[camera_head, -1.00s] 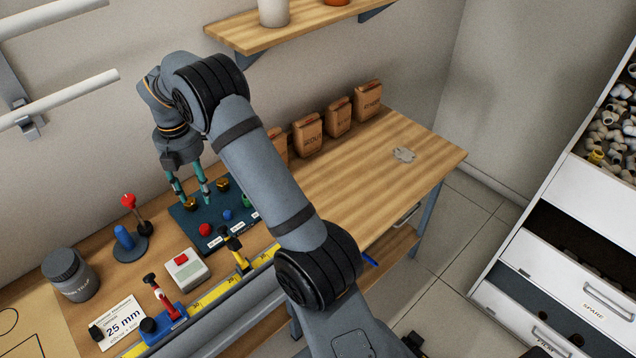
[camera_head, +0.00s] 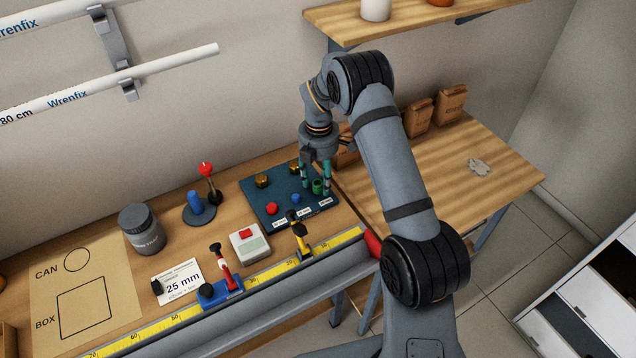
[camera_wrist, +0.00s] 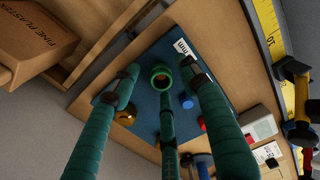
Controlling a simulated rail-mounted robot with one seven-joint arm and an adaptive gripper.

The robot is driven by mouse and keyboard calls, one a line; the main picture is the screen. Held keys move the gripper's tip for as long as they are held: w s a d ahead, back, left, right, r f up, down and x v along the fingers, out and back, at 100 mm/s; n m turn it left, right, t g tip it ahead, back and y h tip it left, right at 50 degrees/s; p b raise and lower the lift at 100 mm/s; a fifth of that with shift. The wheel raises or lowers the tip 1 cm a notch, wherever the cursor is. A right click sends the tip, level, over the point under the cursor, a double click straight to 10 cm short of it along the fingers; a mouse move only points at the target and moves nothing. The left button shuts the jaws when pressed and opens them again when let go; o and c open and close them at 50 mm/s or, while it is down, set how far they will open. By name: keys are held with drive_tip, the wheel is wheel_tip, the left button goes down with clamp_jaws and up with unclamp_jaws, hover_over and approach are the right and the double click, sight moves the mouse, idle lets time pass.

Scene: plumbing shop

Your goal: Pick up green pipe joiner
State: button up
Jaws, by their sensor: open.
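The green pipe joiner (camera_head: 318,187) stands on the dark blue board (camera_head: 252,192) near its right side. In the wrist view the joiner (camera_wrist: 161,78) shows its round open end towards me. My gripper (camera_head: 316,189) hangs over the right part of the board, pointing down. In the wrist view its green fingers (camera_wrist: 161,68) are spread apart, with the joiner showing in the gap between the tips and nothing gripped. I cannot tell how far the tips are above the board. The fingers partly hide the joiner in the head view.
Brass fittings (camera_head: 262,180), a red piece (camera_head: 272,208) and a blue piece (camera_head: 296,198) share the board. Cardboard boxes (camera_head: 450,103) stand at the wall.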

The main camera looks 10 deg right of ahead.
drive_tip(key=shift+f, duration=0.85)
drive_tip(key=shift+c, duration=0.2)
drive_tip(key=c, duration=0.7)
drive_tip(key=shift+c, duration=0.4)
